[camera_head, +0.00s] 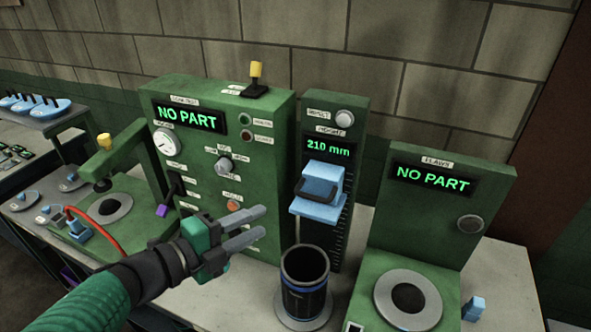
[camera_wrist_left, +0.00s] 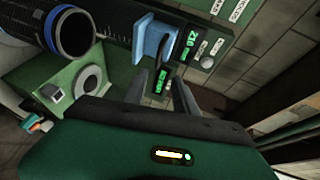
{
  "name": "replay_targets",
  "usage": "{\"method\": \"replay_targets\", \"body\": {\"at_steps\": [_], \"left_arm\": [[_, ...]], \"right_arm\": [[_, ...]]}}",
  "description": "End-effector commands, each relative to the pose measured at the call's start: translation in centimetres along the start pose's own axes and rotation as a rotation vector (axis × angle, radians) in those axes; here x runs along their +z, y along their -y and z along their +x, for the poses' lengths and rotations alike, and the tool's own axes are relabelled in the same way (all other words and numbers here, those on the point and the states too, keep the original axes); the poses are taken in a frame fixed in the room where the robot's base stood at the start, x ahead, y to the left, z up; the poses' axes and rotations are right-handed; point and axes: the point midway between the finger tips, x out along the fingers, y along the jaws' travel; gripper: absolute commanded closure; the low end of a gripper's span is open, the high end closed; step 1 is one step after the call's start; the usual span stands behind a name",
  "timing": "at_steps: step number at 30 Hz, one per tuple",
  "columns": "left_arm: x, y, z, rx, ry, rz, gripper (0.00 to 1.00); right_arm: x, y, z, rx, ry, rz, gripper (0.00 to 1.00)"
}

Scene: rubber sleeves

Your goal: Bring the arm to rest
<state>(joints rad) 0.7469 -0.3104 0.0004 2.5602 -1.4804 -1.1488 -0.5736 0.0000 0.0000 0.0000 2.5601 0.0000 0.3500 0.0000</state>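My left gripper (camera_head: 265,221) is in front of the lower part of the green leak test cabinet (camera_head: 268,150). Its two grey fingers are apart with nothing between them, and they also show apart in the left wrist view (camera_wrist_left: 165,88). A black rubber sleeve (camera_head: 305,290) with a blue band stands upright on a round plate, right of and below the fingertips, apart from them. The sleeve shows at the upper left in the left wrist view (camera_wrist_left: 70,35). My right gripper is in neither view.
The height gauge (camera_head: 331,225) reads 210 mm, its light-blue slide (camera_head: 318,207) above the sleeve. The flaws station (camera_head: 440,220) at right and the leak tester read NO PART. A lever arm (camera_head: 120,155), red hose (camera_head: 95,226) and blue parts lie left.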

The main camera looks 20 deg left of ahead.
Motion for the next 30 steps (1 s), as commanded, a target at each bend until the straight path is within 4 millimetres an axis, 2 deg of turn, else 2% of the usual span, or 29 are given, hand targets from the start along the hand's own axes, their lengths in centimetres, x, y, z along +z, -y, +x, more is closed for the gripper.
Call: {"method": "replay_targets", "body": {"at_steps": [3,5,6,8,9,11,12,14,15,18,22,30], "left_arm": [[0.9,-0.4,0.7,-0.003,0.040,-0.050,0.66],[2.6,-1.1,1.9,-0.005,0.114,-0.144,0.66],[4.1,-2.1,2.8,-0.002,0.187,-0.243,0.66],[6.3,-4.9,4.2,0.021,0.323,-0.442,0.66],[7.5,-7.7,4.9,0.053,0.425,-0.600,0.66],[7.9,-12.9,5.4,0.128,0.589,-0.851,0.66],[7.2,-16.6,5.2,0.191,0.695,-1.008,0.66],[5.2,-21.2,4.5,0.288,0.835,-1.201,0.66],[3.6,-23.8,3.9,0.352,0.918,-1.306,0.66],[-0.5,-28.1,2.2,0.485,1.078,-1.489,0.66],[-3.5,-30.3,0.8,0.576,1.183,-1.594,0.66],[-3.9,-30.5,0.7,0.587,1.199,-1.610,0.66]], "right_arm": [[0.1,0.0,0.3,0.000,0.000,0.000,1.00],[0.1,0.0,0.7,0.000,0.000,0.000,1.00],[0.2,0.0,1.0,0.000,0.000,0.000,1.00],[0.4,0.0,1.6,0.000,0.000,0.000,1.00],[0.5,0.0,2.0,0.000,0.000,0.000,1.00],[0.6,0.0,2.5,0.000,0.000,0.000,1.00],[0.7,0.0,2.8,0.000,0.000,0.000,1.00],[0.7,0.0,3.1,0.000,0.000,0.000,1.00],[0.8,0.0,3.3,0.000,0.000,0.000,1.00],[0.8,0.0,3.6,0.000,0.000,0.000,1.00],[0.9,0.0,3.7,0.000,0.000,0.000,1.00],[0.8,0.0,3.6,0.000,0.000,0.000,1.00]]}}
